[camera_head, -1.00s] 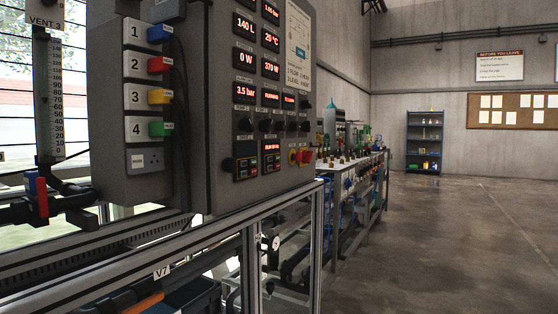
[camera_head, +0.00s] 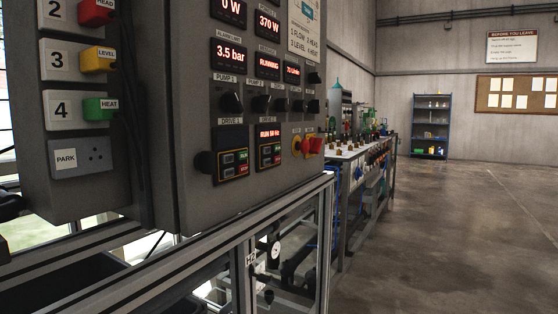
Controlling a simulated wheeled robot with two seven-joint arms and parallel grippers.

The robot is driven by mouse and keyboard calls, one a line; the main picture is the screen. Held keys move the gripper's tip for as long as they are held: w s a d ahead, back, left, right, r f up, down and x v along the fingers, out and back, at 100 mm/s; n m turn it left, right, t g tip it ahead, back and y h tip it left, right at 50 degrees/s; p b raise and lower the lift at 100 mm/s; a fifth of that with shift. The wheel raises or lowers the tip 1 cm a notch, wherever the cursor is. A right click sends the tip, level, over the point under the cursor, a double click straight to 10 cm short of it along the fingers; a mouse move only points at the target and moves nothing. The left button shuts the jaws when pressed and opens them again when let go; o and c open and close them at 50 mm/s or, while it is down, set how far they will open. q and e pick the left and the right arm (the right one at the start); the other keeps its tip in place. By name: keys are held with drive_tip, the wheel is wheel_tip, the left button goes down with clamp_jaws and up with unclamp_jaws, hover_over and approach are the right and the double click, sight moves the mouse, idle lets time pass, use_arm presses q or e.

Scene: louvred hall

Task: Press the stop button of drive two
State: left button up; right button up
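The drive two unit (camera_head: 269,147) is on the lower part of the grey control panel (camera_head: 190,195). It has a lit red display reading RUN with a frequency, and small green and red keys (camera_head: 271,156) below it. The lettering on the keys is too small to read, so I cannot tell which is the stop button. Neither of my grippers is in view.
Right of drive two is a red switch on yellow (camera_head: 312,145). Black pump knobs (camera_head: 261,103) line up above. At left are red, yellow and green plugs (camera_head: 100,109). An aluminium frame (camera_head: 240,226) runs below the panel. Open floor (camera_head: 450,235) lies right.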

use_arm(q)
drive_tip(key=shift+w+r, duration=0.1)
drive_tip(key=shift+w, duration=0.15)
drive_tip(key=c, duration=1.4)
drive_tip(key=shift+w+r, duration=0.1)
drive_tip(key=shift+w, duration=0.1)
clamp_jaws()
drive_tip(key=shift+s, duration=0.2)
